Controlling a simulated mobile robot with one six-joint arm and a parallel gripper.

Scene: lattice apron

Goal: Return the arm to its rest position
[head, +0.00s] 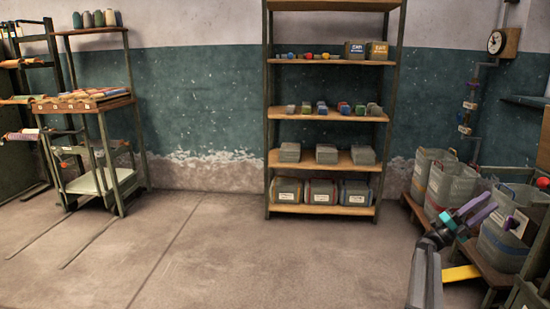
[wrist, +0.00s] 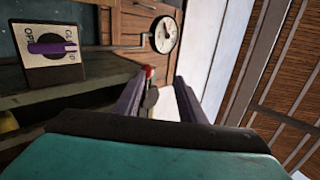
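My gripper (head: 489,204) is at the right of the head view, raised in front of the grey bins, with its purple fingers pointing up and to the right. In the wrist view my gripper (wrist: 158,92) has its two purple fingers apart. Nothing is clearly held between them. A small red-tipped thing (wrist: 149,73) shows in the gap, and I cannot tell its distance. The arm is partly out of view at the lower right of the head view.
Several grey bins (head: 453,186) stand on a low rack at the right. A panel with a purple knob (wrist: 52,47) is left of the fingers in the wrist view. A tall shelf (head: 320,116) stands at the back. The middle floor (head: 240,245) is clear.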

